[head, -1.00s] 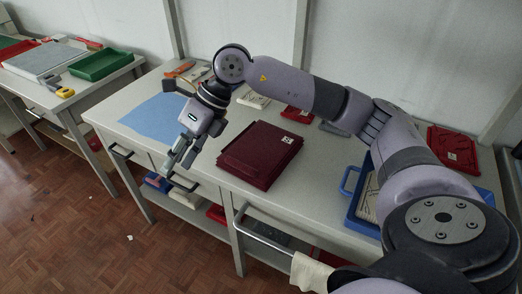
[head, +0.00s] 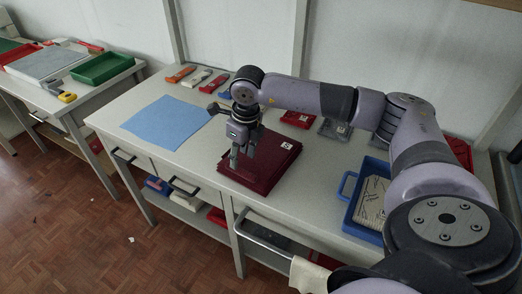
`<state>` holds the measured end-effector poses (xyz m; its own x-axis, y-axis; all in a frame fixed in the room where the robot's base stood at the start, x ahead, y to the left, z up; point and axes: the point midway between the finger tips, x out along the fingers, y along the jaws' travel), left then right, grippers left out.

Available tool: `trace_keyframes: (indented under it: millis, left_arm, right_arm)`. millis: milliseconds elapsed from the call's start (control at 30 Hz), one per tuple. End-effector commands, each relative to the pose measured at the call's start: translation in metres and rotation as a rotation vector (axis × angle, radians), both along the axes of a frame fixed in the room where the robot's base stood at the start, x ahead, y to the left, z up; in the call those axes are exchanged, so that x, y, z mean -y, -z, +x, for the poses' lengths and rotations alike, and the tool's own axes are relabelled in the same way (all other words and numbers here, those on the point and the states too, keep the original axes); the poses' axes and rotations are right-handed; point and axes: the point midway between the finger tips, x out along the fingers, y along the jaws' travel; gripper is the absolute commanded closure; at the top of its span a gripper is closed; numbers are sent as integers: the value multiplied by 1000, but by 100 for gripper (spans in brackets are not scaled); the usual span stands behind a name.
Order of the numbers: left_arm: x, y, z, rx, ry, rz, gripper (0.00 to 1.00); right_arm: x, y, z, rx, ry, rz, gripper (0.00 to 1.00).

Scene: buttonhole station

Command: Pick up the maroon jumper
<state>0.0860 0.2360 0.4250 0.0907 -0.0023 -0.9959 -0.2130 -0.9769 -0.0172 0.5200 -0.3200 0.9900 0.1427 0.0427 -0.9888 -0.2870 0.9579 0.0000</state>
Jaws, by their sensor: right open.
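The maroon jumper (head: 270,168) lies folded flat on the near table, close to its front edge, with a small white label (head: 287,145) near its far corner. My right gripper (head: 236,162) points down over the left part of the jumper, with its jaws open. It hides part of the jumper's left side. I cannot tell whether the fingertips touch the cloth. My left gripper is not in view.
A blue cloth (head: 168,122) lies left of the jumper. A blue tray (head: 350,215) with pale contents stands to the right. Small red, orange and grey items (head: 299,119) line the back. A green tray (head: 103,67) sits on the far-left table.

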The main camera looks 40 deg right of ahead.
Motion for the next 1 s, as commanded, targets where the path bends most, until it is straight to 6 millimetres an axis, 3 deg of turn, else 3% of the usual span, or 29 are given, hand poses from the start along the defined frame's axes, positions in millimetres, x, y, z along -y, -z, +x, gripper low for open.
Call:
trace_keyframes:
  millis: [167,333,533,767,1000]
  left_arm:
    - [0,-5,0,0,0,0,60]
    - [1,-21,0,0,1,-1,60]
    - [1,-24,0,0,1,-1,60]
    - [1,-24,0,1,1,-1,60]
    - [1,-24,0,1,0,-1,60]
  right_arm:
    - [0,10,1,-1,1,0,59]
    - [1,32,2,-5,2,0,59]
    - [0,56,6,-1,1,1,59]
    - [0,59,7,0,1,0,59]
    - [0,58,7,1,1,0,74]
